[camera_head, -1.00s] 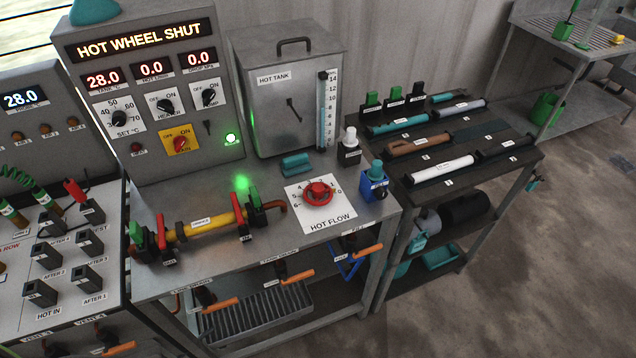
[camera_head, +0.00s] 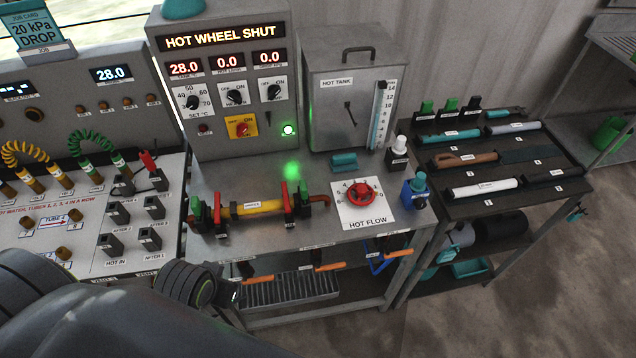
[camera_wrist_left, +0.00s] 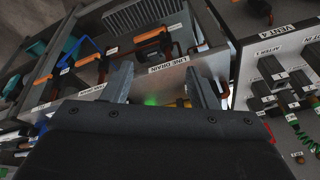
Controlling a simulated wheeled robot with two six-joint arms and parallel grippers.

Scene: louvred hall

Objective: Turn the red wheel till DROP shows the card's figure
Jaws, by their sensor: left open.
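The red wheel (camera_head: 363,193) sits on a white HOT FLOW plate (camera_head: 367,218) with a numbered scale, at the bench's right front. The job card (camera_head: 38,37) at the top left reads 20 kPa DROP. The panel sign (camera_head: 221,36) reads HOT WHEEL SHUT, and the DROP display (camera_head: 268,58) below it reads 0.0. My left arm comes in from the bottom left, in front of the bench and well away from the wheel. My left gripper (camera_wrist_left: 163,88) is open and empty in the left wrist view. My right gripper is not in view.
A yellow tube (camera_head: 258,208) between red and green clamps lies left of the wheel. A blue bottle-like item (camera_head: 415,192) stands close right of it. Orange-handled valves (camera_head: 331,267) stick out below the bench front. A rack of tubes (camera_head: 490,160) stands to the right.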

